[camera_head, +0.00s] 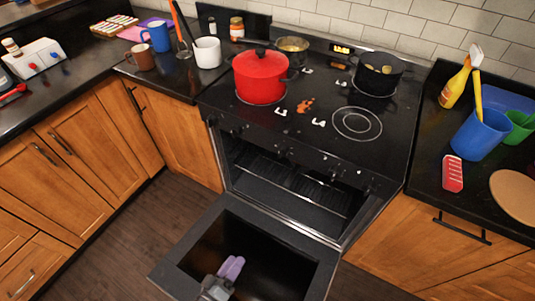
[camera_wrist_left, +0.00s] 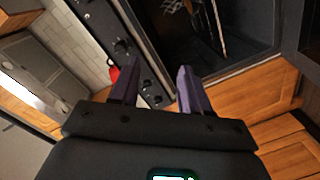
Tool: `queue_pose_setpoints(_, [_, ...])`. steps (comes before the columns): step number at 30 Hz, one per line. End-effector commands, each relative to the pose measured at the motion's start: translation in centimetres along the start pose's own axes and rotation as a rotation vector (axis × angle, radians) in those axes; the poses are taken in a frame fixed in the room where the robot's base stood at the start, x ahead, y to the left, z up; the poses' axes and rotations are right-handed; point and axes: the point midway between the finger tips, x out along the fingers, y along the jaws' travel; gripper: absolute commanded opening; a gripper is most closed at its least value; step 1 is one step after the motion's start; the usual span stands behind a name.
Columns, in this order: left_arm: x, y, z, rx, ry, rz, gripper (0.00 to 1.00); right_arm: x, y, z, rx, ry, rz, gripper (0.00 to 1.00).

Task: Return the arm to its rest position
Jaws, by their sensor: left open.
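My left gripper (camera_head: 232,267) shows at the bottom of the head view, in front of the lowered oven door (camera_head: 165,272). In the left wrist view, the two purple fingers of my left gripper (camera_wrist_left: 158,82) stand apart with nothing between them. The oven (camera_head: 290,185) is open, and its racks show inside the dark cavity. My right gripper is in neither view.
A red pot (camera_head: 262,78) and a black pot (camera_head: 377,76) stand on the stove top. Wooden cabinets (camera_head: 88,140) flank the oven. Blue cup (camera_head: 480,133) and yellow bottle (camera_head: 455,83) stand on the right counter. Floor (camera_head: 150,225) left of the door is clear.

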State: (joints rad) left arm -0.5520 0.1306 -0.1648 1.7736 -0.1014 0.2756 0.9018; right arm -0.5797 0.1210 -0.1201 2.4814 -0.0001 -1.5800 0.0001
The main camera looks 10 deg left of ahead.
Motion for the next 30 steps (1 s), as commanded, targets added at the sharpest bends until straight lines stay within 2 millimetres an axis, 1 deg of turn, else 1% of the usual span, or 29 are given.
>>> queue_pose_setpoints(1, [0.4, 2.2, -2.2, 0.052, -0.02, -0.042, 0.47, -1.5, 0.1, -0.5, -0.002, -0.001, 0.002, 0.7])
queue_pose_setpoints(3, [0.7, 3.8, -4.2, 0.129, -0.064, -0.117, 0.47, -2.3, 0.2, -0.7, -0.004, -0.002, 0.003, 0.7])
queue_pose_setpoints(6, [0.6, 5.6, -6.6, 0.234, -0.139, -0.221, 0.47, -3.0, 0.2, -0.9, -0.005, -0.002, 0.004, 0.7])
queue_pose_setpoints(8, [0.1, 6.4, -7.8, 0.296, -0.191, -0.283, 0.47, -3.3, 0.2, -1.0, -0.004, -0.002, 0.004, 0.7])
queue_pose_setpoints(9, [-0.3, 6.9, -8.6, 0.335, -0.228, -0.322, 0.47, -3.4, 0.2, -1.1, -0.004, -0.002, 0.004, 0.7])
queue_pose_setpoints(12, [-1.9, 7.7, -9.9, 0.43, -0.336, -0.417, 0.47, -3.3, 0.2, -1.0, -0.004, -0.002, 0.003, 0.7])
queue_pose_setpoints(15, [-3.9, 8.3, -10.7, 0.512, -0.461, -0.498, 0.47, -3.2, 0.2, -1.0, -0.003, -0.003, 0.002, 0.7])
queue_pose_setpoints(19, [-6.9, 8.4, -10.8, 0.594, -0.635, -0.581, 0.47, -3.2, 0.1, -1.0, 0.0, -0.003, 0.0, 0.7])
queue_pose_setpoints(22, [-9.3, 7.9, -10.1, 0.644, -0.784, -0.631, 0.47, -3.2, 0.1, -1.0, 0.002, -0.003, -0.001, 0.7])
queue_pose_setpoints(26, [-12.7, 6.6, -8.7, 0.715, -1.015, -0.673, 0.47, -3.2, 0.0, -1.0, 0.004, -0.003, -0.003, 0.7])
queue_pose_setpoints(27, [-12.8, 7.8, -9.5, 0.749, -1.029, -0.655, 0.47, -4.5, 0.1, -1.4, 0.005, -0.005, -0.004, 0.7])
queue_pose_setpoints(28, [-12.8, 8.8, -10.3, 0.745, -1.023, -0.656, 0.47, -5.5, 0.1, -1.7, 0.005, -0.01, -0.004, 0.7])
queue_pose_setpoints(30, [-12.9, 10.1, -11.3, 0.743, -1.022, -0.657, 0.47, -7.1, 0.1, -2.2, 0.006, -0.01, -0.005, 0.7])
